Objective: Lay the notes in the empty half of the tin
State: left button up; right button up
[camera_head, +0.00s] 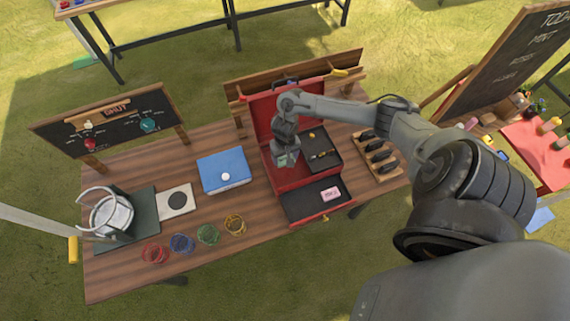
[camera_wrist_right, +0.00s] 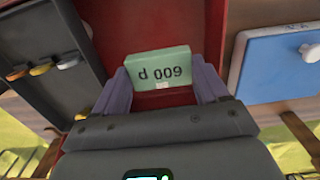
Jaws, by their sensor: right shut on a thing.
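The open red tin (camera_head: 265,118) stands toward the right of the wooden table, its lid tipped back. A black tray (camera_head: 322,161) with coins fills its right half; the left half shows bare red floor. My right gripper (camera_head: 287,160) is over the left half. In the wrist view it is shut on a pale green block of notes (camera_wrist_right: 160,62) with upside-down print. The notes are held between the two fingers, with red tin surface beyond; whether they touch the floor I cannot tell. A pink bundle (camera_head: 331,193) lies in the black front drawer (camera_head: 305,209). My left gripper is not in view.
A blue box (camera_head: 222,170) stands left of the tin and also shows in the wrist view (camera_wrist_right: 280,63). Several coloured band bundles (camera_head: 207,234) lie at the front. A wooden rack (camera_head: 390,165) is close on the right. A scale (camera_head: 110,215) stands at far left.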

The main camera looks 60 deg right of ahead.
aim_at(285, 167)
jog(key=shift+f+b, duration=0.5)
jog(key=shift+f, duration=2.25)
jog(key=o, duration=1)
jog(key=shift+o, duration=0.2)
